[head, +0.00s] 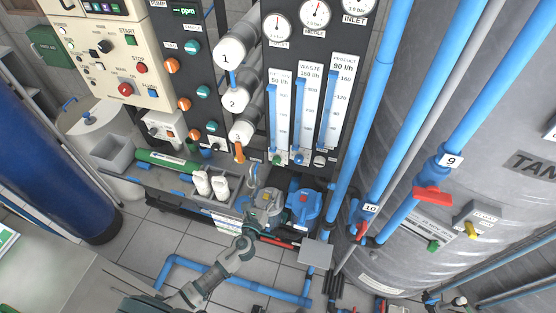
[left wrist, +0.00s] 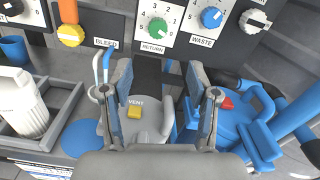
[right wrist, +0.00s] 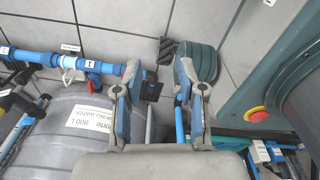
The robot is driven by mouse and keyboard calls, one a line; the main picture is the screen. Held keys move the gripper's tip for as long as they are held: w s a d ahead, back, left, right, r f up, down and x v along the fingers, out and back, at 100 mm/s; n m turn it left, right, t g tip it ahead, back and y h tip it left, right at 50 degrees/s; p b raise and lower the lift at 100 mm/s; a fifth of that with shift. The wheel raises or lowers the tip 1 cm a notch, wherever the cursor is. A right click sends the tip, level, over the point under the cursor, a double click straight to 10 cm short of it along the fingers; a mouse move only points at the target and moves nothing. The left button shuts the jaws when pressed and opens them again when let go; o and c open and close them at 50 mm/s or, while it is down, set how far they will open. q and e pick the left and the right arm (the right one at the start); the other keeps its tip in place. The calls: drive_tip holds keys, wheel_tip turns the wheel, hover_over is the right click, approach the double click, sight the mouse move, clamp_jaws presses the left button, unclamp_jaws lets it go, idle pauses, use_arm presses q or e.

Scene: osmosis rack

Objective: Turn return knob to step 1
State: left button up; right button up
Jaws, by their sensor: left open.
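The return knob is a round green knob (left wrist: 158,27) on a white dial plate labelled RETURN, with step numbers around it. I cannot tell which step it points at. It also shows small in the head view (head: 277,160), at the bottom of the left flow scale. My left gripper (left wrist: 160,80) is open and empty, its fingers apart below the knob and not touching it. In the head view my left gripper (head: 252,190) is near the grey pump, below the panel. My right gripper (right wrist: 160,85) is open and empty, away from the panel; it is out of the head view.
Below are a grey pump with a yellow vent cap (left wrist: 134,111) and a blue pump (head: 303,205). Blue pipes (head: 362,110) and a grey tank (head: 480,120) stand at right.

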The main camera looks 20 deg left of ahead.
use_arm(q)
approach(276, 163)
drive_tip(key=w, duration=0.9)
drive_tip(key=shift+a+f+b, duration=0.1)
drive_tip(key=shift+b, duration=0.25)
drive_tip(key=shift+w, duration=0.8)
drive_tip(key=shift+d, duration=0.25)
drive_tip(key=shift+c, duration=0.8)
drive_tip(key=c, duration=0.8)
drive_tip(key=shift+a, duration=0.1)
clamp_jaws()
use_arm(e)
drive_tip(key=shift+w+d+f, duration=0.1)
drive_tip(key=shift+w+f, duration=0.15)
drive_tip(key=shift+f, duration=0.1)
